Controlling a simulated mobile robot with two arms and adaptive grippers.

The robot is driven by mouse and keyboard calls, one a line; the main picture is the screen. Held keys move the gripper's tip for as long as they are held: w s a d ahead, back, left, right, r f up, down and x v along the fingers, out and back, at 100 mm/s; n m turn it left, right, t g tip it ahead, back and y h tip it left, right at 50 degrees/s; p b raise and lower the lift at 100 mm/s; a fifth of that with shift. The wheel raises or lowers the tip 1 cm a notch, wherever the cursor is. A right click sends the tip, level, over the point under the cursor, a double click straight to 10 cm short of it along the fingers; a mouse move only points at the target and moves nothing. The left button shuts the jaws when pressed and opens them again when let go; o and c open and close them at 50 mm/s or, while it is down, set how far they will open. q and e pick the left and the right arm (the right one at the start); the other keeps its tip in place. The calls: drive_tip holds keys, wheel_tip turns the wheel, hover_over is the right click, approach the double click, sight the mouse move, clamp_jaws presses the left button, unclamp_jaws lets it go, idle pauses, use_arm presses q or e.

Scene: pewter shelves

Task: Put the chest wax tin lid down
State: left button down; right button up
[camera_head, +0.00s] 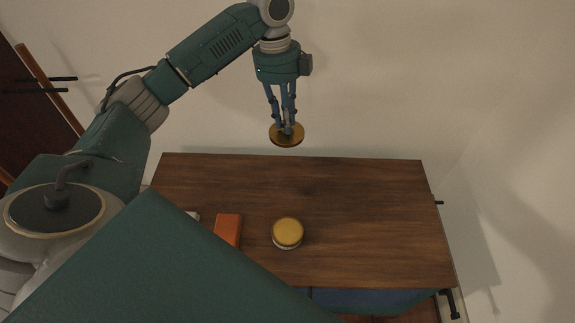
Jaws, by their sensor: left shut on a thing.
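The wax tin lid (275,138) is a round, golden disc. My left gripper (287,130) is shut on it from above, with the fingers pointing down at its middle. The lid is in the air, and in the picture it lies just beyond the back edge of the wooden chest top (350,205). How high it is above that level is hard to tell. A round tin (288,231) with a golden-yellow top and a paler side stands on the chest, below the lid in the picture and apart from it. My right gripper is out of view.
An orange-red box (228,229) lies left of the tin, with a small pale thing (193,215) partly hidden beside it. The right half and back strip of the chest top are clear. A plain wall (420,80) rises behind the chest.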

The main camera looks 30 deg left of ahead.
use_arm(q)
wheel_tip(320, 180, down, 14)
drive_tip(key=b, duration=0.3)
drive_tip(key=shift+f, duration=0.15)
drive_tip(key=shift+f+b, duration=0.4)
drive_tip(key=shift+f, duration=1.8)
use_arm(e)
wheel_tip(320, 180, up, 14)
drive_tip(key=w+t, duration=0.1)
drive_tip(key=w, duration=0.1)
use_arm(q)
drive_tip(key=c, duration=1.6)
unclamp_jaws()
drive_tip(key=shift+c, duration=0.2)
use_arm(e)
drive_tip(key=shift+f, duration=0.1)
use_arm(q)
wheel_tip(320, 180, up, 12)
drive_tip(key=a+p, duration=0.1)
drive_tip(key=p, duration=0.1)
drive_tip(key=shift+w+a+p, duration=0.2)
drive_tip(key=shift+a+p, duration=0.15)
drive_tip(key=shift+p, duration=0.05)
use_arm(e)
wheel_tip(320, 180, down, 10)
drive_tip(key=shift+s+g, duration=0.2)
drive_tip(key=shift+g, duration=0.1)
